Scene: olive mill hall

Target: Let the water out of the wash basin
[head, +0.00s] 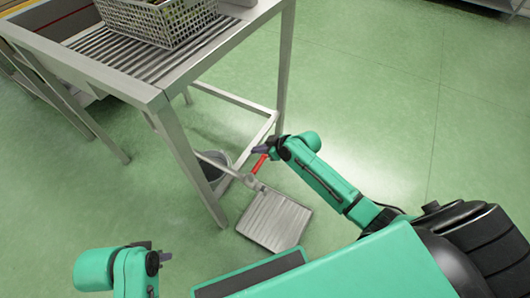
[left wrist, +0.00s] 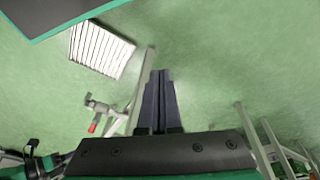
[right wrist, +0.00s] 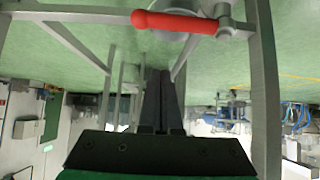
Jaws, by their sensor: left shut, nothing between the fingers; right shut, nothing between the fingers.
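The wash basin (head: 62,22) is at the top left of the head view, partly cut off; I cannot make out its water. Below the steel stand a grey pipe (head: 214,160) ends in a valve with a red lever (head: 259,163). The lever also shows in the right wrist view (right wrist: 175,22) and in the left wrist view (left wrist: 92,128). My right gripper (head: 260,149) is shut and empty, close beside the lever; whether they touch I cannot tell. My left gripper (head: 166,257) is shut and empty, low and well apart from the valve.
A slatted drainboard (head: 125,45) carries a wire basket (head: 160,22). A table leg (head: 188,160) and a low rail (head: 235,98) frame the valve. A slatted metal grate (head: 274,220) lies on the floor. The green floor to the right is clear.

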